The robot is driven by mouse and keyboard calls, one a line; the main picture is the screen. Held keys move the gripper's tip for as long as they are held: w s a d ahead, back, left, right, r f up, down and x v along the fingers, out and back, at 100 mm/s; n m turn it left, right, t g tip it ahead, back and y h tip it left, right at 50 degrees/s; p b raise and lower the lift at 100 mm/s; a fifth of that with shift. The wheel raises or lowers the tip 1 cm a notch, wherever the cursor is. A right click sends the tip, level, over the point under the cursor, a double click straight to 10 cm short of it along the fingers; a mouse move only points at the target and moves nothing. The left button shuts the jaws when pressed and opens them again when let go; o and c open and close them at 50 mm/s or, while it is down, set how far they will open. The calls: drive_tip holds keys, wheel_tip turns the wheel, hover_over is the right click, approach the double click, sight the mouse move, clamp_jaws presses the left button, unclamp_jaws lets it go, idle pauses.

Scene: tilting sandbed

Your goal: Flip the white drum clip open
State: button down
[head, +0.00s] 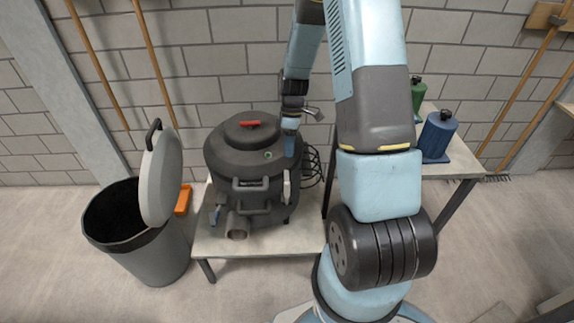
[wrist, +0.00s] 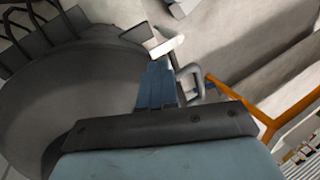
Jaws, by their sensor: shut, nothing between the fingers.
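The dark grey drum (head: 240,162) stands on a low table. The white clip (head: 287,187) sits on its right side, below the lid rim, and looks upright against the wall. In the wrist view a white clip-like part (wrist: 167,46) shows just beyond the fingertips, beside the dark round drum (wrist: 75,90). My gripper (head: 289,150) is above the clip at the drum's right edge, pointing down. In the wrist view its blue fingers (wrist: 157,85) are together and hold nothing. I cannot tell whether the fingertips touch the clip.
The drum has front handles (head: 250,184) and a pipe stub (head: 236,230). A grey bin (head: 150,255) with a raised lid stands left. Blue and green containers (head: 438,135) stand on a table at right.

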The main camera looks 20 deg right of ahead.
approach(287, 194)
drive_tip(key=f, duration=0.2)
drive_tip(key=w+f, duration=0.1)
drive_tip(key=f, duration=0.1)
drive_tip(key=shift+f, duration=0.25)
